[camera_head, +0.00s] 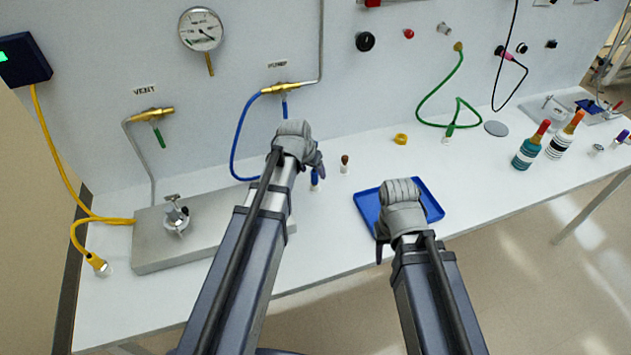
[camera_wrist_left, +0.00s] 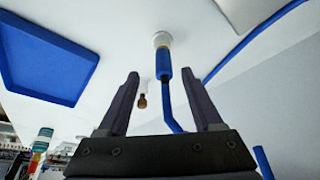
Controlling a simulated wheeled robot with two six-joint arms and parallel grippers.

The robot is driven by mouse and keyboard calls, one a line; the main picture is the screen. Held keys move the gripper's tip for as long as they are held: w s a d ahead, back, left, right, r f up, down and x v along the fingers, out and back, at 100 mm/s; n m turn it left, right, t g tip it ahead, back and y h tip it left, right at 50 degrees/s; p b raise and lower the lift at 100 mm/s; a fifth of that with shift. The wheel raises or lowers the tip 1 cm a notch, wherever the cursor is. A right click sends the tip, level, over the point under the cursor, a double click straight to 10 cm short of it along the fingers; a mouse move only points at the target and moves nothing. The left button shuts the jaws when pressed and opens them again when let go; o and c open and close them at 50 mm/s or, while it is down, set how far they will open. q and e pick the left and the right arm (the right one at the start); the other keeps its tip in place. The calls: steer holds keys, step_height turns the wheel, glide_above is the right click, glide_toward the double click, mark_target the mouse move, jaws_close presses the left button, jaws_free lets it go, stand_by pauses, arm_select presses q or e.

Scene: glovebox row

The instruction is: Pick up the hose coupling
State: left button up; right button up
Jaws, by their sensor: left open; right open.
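A blue hose coupling (camera_head: 314,179) stands on the bench by my left gripper (camera_head: 312,158), partly hidden by it in the head view. In the left wrist view the coupling (camera_wrist_left: 163,65) has a yellow band and meets a small white base (camera_wrist_left: 162,39). A blue hose (camera_wrist_left: 170,108) runs from it. My left gripper (camera_wrist_left: 163,88) is open, its fingers either side of the view of the coupling, with nothing held. My right gripper (camera_head: 388,235) is over the blue tray's front part; its fingers are mostly hidden.
The blue tray (camera_head: 432,203) lies on the bench. A small brown-topped vial (camera_head: 345,164) stands close to the coupling. A grey metal block (camera_head: 150,249) and a yellow hose connector (camera_head: 97,262) are at left. Bottles (camera_head: 526,150) stand at right.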

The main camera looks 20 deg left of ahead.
mark_target(313, 173)
arm_select(q)
steer(key=shift+a+b+x, duration=0.2)
steer(key=shift+b+x, duration=2.35)
steer(key=shift+x, duration=0.6)
steer(key=shift+w+r, duration=0.1)
steer(key=shift+w, duration=0.05)
jaws_close()
